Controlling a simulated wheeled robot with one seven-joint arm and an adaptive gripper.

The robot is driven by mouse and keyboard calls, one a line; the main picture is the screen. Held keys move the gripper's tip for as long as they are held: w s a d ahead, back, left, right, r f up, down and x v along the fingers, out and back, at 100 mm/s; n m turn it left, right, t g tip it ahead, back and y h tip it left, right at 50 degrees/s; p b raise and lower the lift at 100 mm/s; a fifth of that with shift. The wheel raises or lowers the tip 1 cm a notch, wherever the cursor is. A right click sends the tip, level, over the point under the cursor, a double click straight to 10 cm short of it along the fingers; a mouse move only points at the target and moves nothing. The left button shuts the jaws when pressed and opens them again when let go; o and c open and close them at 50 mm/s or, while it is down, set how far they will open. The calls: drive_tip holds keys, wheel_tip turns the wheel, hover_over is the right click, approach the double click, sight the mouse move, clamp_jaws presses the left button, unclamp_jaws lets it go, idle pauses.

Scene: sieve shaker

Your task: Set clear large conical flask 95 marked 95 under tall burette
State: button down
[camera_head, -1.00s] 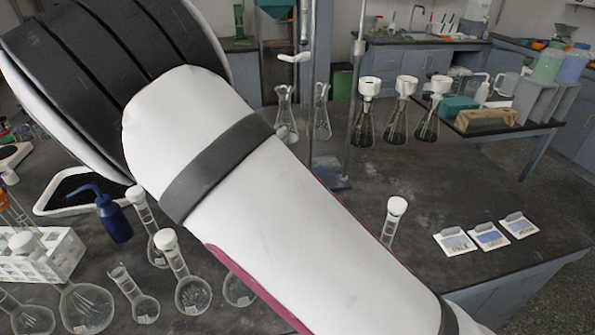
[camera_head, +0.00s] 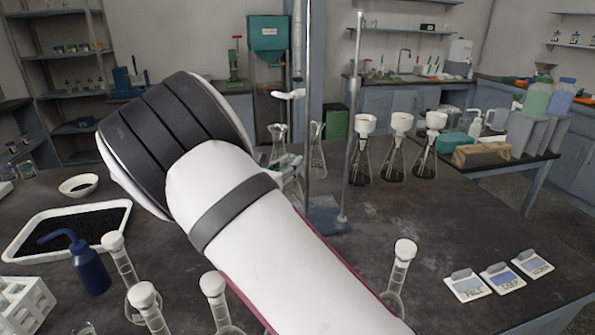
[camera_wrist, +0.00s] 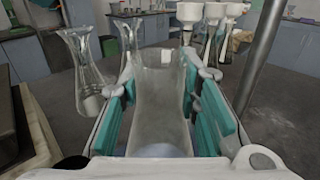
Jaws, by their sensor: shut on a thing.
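My gripper (camera_wrist: 160,110) has teal pads closed on both sides of a clear conical flask (camera_wrist: 160,95), which stands roughly upright between them. No 95 mark is readable on it. In the head view my gripper (camera_head: 289,166) is mostly hidden behind my arm, close to the left of the stand. The tall burette (camera_head: 298,45) appears to be the upright tube by the stand's rods, with a white tap or clamp (camera_head: 289,95) low on it. The stand's blue base (camera_head: 327,220) sits on the dark bench. A stand rod (camera_wrist: 262,55) shows at the right in the wrist view.
Two other clear flasks (camera_head: 277,146) (camera_head: 317,150) stand behind the gripper; one is close at the left in the wrist view (camera_wrist: 85,75). Several funnel-topped flasks (camera_head: 398,150) stand right of the stand. Stoppered volumetric flasks (camera_head: 120,265) stand in front. Bench between stand and cards (camera_head: 497,277) is mostly clear.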

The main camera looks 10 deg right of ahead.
drive_tip(key=w+d+f, duration=0.3)
drive_tip(key=shift+w+d+f, duration=0.2)
drive_tip(key=shift+w+d, duration=0.1)
drive_tip(key=shift+d, duration=0.05)
idle(0.4)
drive_tip(key=shift+f, duration=0.15)
drive_tip(key=c, duration=1.2)
unclamp_jaws()
